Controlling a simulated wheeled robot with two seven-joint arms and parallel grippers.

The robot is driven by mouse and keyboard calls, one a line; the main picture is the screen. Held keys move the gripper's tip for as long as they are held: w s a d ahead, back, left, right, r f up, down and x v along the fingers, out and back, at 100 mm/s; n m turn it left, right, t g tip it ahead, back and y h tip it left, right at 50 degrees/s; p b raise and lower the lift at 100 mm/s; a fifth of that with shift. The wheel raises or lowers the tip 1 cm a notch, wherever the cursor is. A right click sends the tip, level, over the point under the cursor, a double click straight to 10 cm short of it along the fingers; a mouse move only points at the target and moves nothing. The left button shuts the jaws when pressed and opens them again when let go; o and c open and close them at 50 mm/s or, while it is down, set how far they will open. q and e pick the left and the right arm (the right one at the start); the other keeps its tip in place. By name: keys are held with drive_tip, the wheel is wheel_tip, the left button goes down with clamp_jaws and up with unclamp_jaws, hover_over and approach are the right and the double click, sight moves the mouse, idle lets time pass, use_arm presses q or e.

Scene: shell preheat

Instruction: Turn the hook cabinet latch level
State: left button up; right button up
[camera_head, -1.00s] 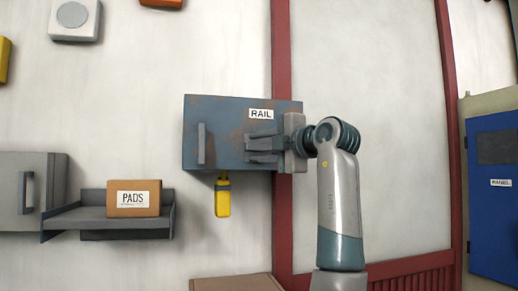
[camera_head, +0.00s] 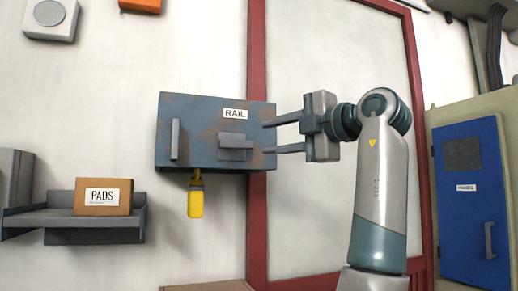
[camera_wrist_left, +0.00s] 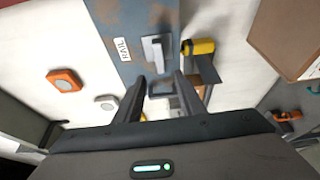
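The grey-blue, rust-stained cabinet (camera_head: 205,112) labelled RAIL is on the wall in the head view. Its grey latch (camera_head: 236,142) is on the front below the label, and its bar looks about level. The latch also shows in the left wrist view (camera_wrist_left: 157,50), lying along the label's direction. My left gripper (camera_head: 268,138) is open and empty, with its fingertips at the cabinet's right edge, apart from the latch. The open fingers also show in the left wrist view (camera_wrist_left: 158,80). My right gripper is not in view.
A vertical handle (camera_head: 175,139) sticks out at the cabinet's left. A yellow object (camera_head: 195,201) hangs below the cabinet. A shelf (camera_head: 28,220) with a PADS box (camera_head: 103,197) is lower left. A blue panel door (camera_head: 470,215) is at the right.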

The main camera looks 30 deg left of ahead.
use_arm(q)
drive_tip(key=shift+v, duration=1.1)
